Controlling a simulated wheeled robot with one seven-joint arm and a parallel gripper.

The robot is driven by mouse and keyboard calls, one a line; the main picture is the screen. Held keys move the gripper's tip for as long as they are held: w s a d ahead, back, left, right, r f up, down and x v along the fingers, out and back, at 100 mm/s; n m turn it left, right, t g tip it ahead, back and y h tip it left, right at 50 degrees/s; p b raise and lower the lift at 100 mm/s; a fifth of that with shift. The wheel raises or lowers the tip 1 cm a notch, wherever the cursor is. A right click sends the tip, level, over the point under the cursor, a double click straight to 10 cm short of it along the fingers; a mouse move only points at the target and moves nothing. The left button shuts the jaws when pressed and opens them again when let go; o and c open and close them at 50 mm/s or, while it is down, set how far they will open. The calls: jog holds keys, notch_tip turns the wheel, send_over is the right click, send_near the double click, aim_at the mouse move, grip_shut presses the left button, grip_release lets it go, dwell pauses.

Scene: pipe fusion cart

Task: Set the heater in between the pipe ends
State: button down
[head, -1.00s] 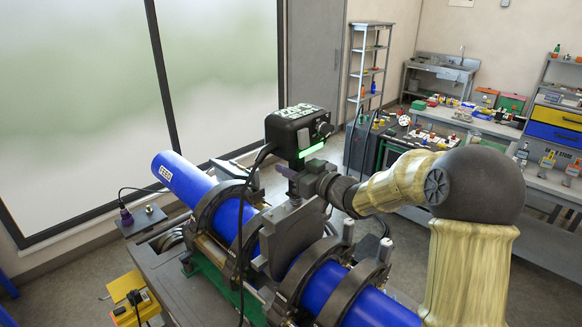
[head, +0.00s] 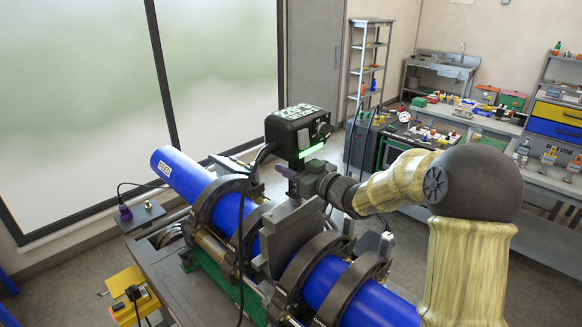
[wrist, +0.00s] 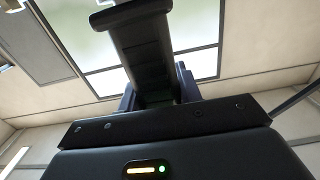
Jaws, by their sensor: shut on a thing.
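The heater (head: 297,125) is a black box with white lettering and a lit green strip, upright above the pipe line. Its flat dark plate (head: 294,232) hangs down across the gap between the left blue pipe (head: 188,180) and the right blue pipe (head: 362,303). The plate hides most of the facing pipe ends, so I cannot tell whether they touch it. My gripper (head: 300,182) is shut on the heater, just below the box.
Dark ring clamps (head: 222,208) hold the pipes on the cart. A black cable (head: 241,240) hangs from the heater over the left side. A yellow box (head: 135,297) sits at the lower left. Cluttered benches (head: 480,123) and a shelf rack (head: 370,65) stand behind.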

jog(key=shift+a+f+b, duration=0.1)
jog(key=shift+f+b, duration=2.7)
jog(key=shift+f, duration=0.25)
dwell(1.7)
jog(key=shift+s+d+f, duration=0.25)
jog(key=shift+f, duration=0.1)
dwell(1.4)
jog(key=c, duration=1.4)
grip_release()
jog(key=o, duration=0.5)
jog(key=shift+s+r, duration=0.1)
jog(key=shift+s, duration=0.1)
jog(key=shift+w+d+f, duration=0.1)
jog(key=shift+f, duration=0.65)
jog(key=shift+s+d+r+b, duration=0.15)
jog(key=shift+s+d+b, duration=0.25)
jog(key=b+v, duration=0.1)
jog(key=v, duration=0.4)
jog(key=b+v, duration=0.1)
jog(key=v, duration=0.4)
jog(key=r+b+v, duration=0.1)
jog(key=v, duration=0.5)
jog(key=shift+s+d+b, duration=0.1)
jog(key=shift+b, duration=0.3)
